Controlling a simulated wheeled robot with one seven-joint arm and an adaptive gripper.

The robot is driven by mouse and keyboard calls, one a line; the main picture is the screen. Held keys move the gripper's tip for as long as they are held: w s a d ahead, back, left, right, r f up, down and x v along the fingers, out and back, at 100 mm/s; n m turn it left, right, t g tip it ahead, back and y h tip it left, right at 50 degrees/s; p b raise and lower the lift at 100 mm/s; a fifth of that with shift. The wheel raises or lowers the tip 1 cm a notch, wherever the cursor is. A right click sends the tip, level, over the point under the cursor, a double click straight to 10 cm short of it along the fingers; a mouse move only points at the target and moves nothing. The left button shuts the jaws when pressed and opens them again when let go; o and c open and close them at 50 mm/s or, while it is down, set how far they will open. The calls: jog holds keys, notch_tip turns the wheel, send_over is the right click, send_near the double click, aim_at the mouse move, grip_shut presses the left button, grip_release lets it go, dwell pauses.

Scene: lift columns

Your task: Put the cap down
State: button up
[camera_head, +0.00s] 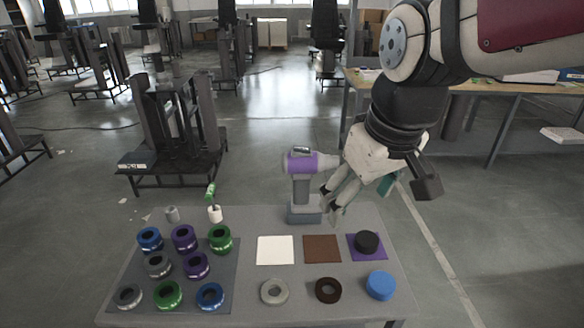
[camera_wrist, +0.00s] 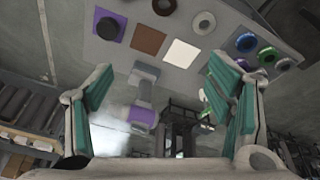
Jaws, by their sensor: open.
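A black round cap (camera_head: 367,242) lies on the purple square (camera_head: 353,255) at the right of the table; it also shows in the wrist view (camera_wrist: 109,28). A blue round cap (camera_head: 380,285) sits in front of it, near the table's front right. My gripper (camera_head: 336,205) is above the back of the table, beside the purple and grey power tool. In the wrist view my gripper (camera_wrist: 160,68) has its teal-padded fingers wide apart, with nothing held between them. The black cap is apart from the fingers.
The purple and grey power tool (camera_head: 303,185) stands upright at the table's back. White (camera_head: 275,250) and brown (camera_head: 322,249) squares are empty. A grey ring (camera_head: 274,291) and brown ring (camera_head: 328,290) lie in front. A dark mat (camera_head: 216,273) holds several coloured rings.

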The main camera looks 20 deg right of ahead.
jog(key=s+a+m+t, duration=0.1)
jog(key=s+a, duration=0.2)
jog(key=s, duration=0.4)
jog(key=shift+r+m, duration=0.25)
jog(key=shift+m, duration=0.05)
jog(key=shift+s, duration=0.1)
